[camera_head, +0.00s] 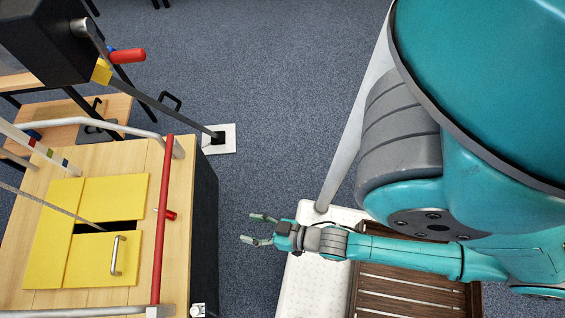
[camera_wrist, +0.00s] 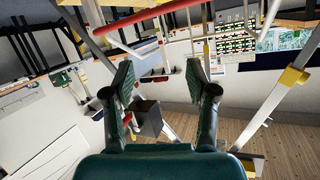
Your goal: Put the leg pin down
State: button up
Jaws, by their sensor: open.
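My gripper (camera_head: 256,229) is open with nothing between its fingers, in the gap to the right of the wooden table. It also shows open in the wrist view (camera_wrist: 158,75), its two dark green fingers well apart. I cannot make out for certain which thing is the leg pin. A small red peg (camera_head: 170,214) sits beside the long red bar (camera_head: 163,220) at the table's right side, left of my gripper and apart from it. A thicker red handle (camera_head: 127,56) sticks out by the black box at the upper left.
The wooden table (camera_head: 130,158) carries yellow panels (camera_head: 120,198) and a metal handle (camera_head: 118,255). A grey strap (camera_head: 165,108) runs from the black box (camera_head: 45,40) to a white floor plate (camera_head: 228,140). Blue carpet (camera_head: 270,80) is clear in the upper middle.

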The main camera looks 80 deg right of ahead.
jog(key=s+r+n, duration=0.1)
jog(key=s+r, duration=0.3)
jog(key=r, duration=0.4)
jog(key=s+r+n, duration=0.1)
jog(key=s+r, duration=0.3)
jog(key=r, duration=0.4)
jog(key=shift+s+a+n, duration=0.25)
jog(key=shift+s+n, duration=0.1)
jog(key=shift+n, duration=0.05)
